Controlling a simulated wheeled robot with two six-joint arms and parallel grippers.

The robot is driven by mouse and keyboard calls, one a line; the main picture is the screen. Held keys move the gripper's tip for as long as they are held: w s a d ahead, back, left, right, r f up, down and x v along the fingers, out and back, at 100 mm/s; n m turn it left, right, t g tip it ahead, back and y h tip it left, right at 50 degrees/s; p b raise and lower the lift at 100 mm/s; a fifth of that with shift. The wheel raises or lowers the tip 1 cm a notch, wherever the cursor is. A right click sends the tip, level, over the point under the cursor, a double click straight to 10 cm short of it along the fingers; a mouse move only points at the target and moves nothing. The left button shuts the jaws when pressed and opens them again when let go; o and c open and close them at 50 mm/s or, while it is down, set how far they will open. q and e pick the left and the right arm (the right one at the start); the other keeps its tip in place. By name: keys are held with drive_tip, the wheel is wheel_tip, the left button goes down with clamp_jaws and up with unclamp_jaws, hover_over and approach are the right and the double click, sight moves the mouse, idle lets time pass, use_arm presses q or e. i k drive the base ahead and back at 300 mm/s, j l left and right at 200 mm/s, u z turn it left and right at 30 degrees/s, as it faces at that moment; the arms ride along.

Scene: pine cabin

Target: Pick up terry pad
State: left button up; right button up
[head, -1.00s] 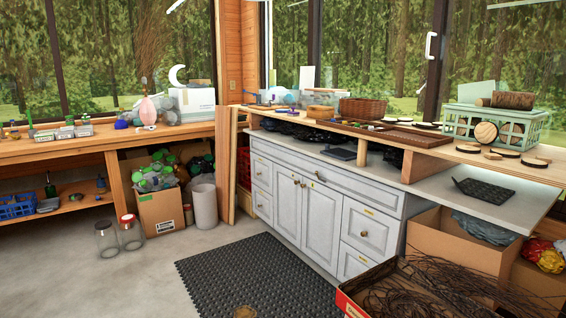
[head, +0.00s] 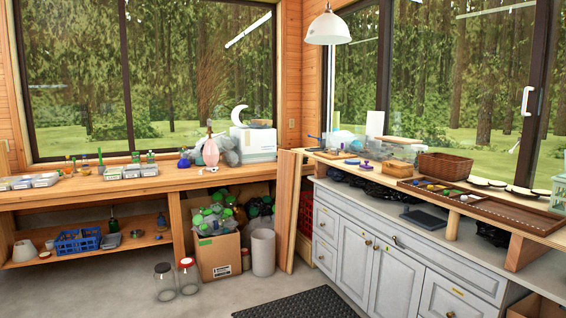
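I cannot make out a terry pad for certain in the head view. A dark flat rectangular thing (head: 425,218) lies on the light shelf under the raised right worktop; I cannot tell whether it is the terry pad. Neither of my grippers is in view.
A grey cabinet (head: 385,262) stands under the right worktop, with a brown basket (head: 443,166) on top. A wooden bench (head: 90,186) runs along the left. A cardboard box (head: 219,257), a white bin (head: 263,252) and glass jars (head: 165,282) stand on the floor. A black mat (head: 298,304) lies in front.

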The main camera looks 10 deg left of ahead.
sight(366, 167)
drive_tip(key=i+j+u, duration=0.25)
drive_tip(key=u, duration=0.15)
drive_tip(key=i+j+u, duration=0.25)
drive_tip(key=u, duration=0.2)
drive_tip(key=i+j+u, duration=0.25)
drive_tip(key=u, duration=0.15)
drive_tip(key=i+z, duration=0.3)
drive_tip(key=i, duration=0.25)
drive_tip(key=i+j+z, duration=0.3)
drive_tip(key=i, duration=0.25)
